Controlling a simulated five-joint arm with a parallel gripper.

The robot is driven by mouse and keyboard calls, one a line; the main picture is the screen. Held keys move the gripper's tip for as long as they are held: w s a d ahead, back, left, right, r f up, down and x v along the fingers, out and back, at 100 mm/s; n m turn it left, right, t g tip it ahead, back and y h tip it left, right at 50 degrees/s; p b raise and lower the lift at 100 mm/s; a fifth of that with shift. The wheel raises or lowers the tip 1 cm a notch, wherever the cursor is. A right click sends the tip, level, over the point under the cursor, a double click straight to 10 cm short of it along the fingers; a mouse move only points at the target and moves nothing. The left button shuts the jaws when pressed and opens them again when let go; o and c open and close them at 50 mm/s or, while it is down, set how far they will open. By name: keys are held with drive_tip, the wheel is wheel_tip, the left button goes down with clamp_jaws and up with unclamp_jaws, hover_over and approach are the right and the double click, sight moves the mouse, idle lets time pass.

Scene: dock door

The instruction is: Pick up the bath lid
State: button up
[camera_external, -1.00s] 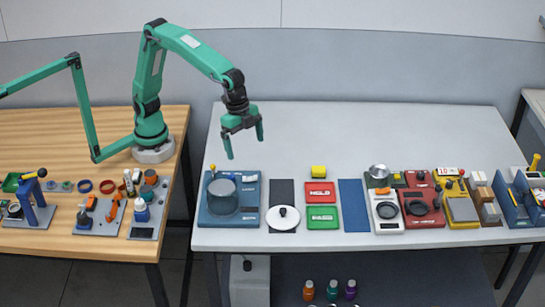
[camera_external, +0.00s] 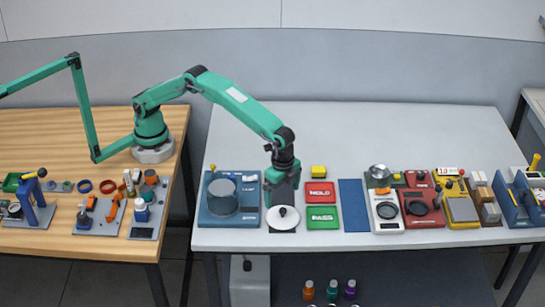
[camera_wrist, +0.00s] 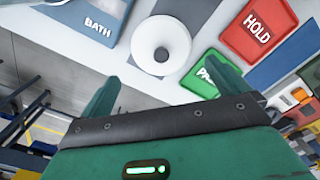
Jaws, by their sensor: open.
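The bath lid is a white disc (camera_external: 283,224) with a black knob, lying near the front edge of the grey table, partly on a dark mat. In the wrist view the lid (camera_wrist: 178,35) shows whole, with its knob beyond my fingers. My gripper (camera_external: 283,194) points down just above and behind the lid in the external view. In the wrist view its two green fingers (camera_wrist: 165,86) are spread apart with nothing between them. The blue bath station (camera_external: 207,219) with its grey round pot stands left of the lid.
A red HOLD tray (camera_external: 320,193) and a green PASS tray (camera_external: 322,217) lie close to the right of the lid. Scales and other devices stand further right. The back of the table is clear.

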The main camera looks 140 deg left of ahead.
sight(283, 209)
drive_tip(key=shift+f, duration=1.4)
drive_tip(key=shift+w+a+f, duration=0.1)
drive_tip(key=shift+f, duration=2.5)
drive_tip(key=shift+f, duration=0.15)
clamp_jaws()
